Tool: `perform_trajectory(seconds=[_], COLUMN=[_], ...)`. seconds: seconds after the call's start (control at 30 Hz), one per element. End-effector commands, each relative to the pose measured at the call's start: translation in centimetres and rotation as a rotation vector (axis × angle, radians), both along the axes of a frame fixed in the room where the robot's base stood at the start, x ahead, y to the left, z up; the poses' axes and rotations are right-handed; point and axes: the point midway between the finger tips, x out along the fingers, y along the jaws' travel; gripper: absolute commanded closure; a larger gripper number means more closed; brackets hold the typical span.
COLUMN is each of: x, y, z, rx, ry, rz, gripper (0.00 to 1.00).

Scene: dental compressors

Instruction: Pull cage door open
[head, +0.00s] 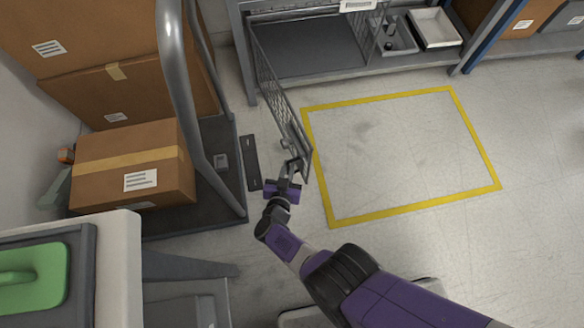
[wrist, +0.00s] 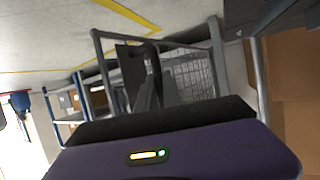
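The cage door (head: 277,92) is a grey wire-mesh panel in a metal frame. In the head view it stands swung out from the front of the cage (head: 310,50), hinged at the cage's left post, so the front lies open. My gripper (head: 293,168) is at the door's free end, by the small latch or handle there. In the wrist view the door's mesh (wrist: 190,78) and frame show beyond my dark fingers (wrist: 147,80). The fingers overlap the door hardware, and I cannot tell whether they are closed on it.
A cart with a curved rail (head: 180,90) and cardboard boxes (head: 133,165) stands left of the door. A yellow floor outline (head: 405,205) encloses clear floor to the right. A white tray (head: 435,27) sits on the shelf right of the open cage. A green object (head: 35,275) lies lower left.

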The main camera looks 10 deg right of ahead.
Motion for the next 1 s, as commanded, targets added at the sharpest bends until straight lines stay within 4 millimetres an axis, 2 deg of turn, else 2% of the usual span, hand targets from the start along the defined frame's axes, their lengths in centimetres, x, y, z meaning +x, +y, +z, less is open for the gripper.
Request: perform_trajectory(seconds=[0.03, 0.3, 0.8, 0.83, 0.93, 1.0], x=[0.7, 0.2, -0.3, -0.3, -0.4, -0.4], y=[1.3, 4.1, 4.5, 4.5, 4.5, 4.5], z=[0.3, 0.4, 0.4, 0.4, 0.3, 0.3], rx=[0.004, 0.006, 0.001, 0.0, 0.001, 0.001], ry=[-0.014, -0.01, -0.002, -0.001, 0.0, 0.001], rz=[-0.008, -0.071, -0.088, -0.089, -0.088, -0.088], gripper=[1.0, 1.0, 1.0, 0.87, 0.68, 0.67])
